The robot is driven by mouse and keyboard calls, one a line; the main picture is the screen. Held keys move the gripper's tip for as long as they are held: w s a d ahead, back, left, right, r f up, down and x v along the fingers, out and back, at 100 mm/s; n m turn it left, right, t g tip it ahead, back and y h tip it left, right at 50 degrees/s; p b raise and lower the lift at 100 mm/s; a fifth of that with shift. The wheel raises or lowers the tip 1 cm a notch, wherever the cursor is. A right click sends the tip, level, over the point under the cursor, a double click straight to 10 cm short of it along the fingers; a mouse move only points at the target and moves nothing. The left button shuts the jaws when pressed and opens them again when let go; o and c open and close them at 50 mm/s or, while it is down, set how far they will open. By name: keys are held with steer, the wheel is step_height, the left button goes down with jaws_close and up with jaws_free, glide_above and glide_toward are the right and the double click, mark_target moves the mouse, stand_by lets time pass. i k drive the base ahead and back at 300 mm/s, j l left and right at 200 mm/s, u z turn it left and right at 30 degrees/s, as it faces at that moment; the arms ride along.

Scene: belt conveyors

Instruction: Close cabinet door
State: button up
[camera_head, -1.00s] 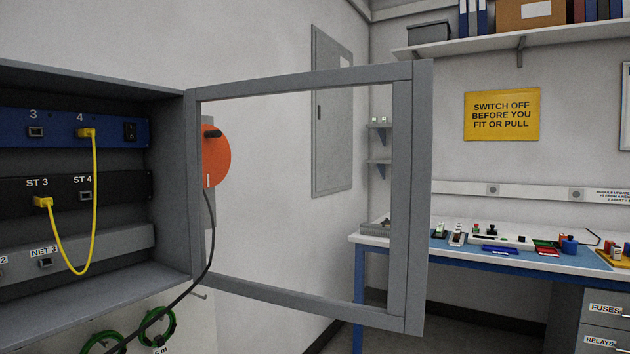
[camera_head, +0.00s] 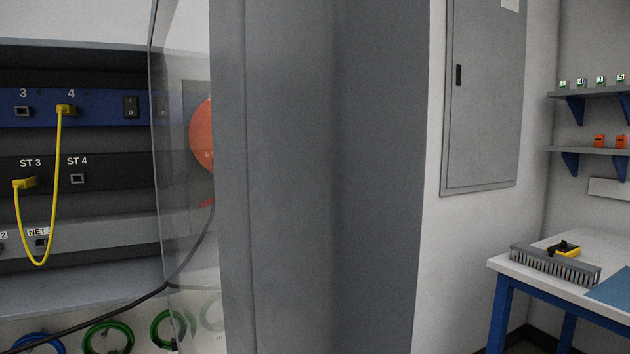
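The cabinet (camera_head: 75,285) stands open at the left, with rows of ports inside. A yellow cable (camera_head: 57,190) runs from port 4 down past ST 3 in a loop. The cabinet door (camera_head: 320,180) is open and very close to the camera. Its grey frame edge fills the middle of the view from top to bottom, and its clear pane (camera_head: 182,250) shows edge-on at the left of it. The door's hinge and handle are not clearly seen. My gripper is not in view.
A black cable (camera_head: 110,312) crosses below the cabinet opening. Green coiled cables (camera_head: 108,336) hang under it. A workbench (camera_head: 510,262) with a blue frame stands at the right, below small shelves (camera_head: 590,94). A grey wall panel (camera_head: 485,110) is behind the door.

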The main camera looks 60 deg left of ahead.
mark_target(319, 112)
steer(key=i+j+u, duration=0.15)
steer(key=i+u, duration=0.85)
steer(key=i+l+u, duration=0.3)
steer(key=i+u, duration=0.15)
steer(key=u, duration=0.4)
steer(key=i+u, duration=0.1)
steer(key=u, duration=0.35)
steer(key=l+u, duration=0.1)
steer(key=u, duration=0.3)
steer(key=i+u, duration=0.1)
steer(key=u, duration=1.6)
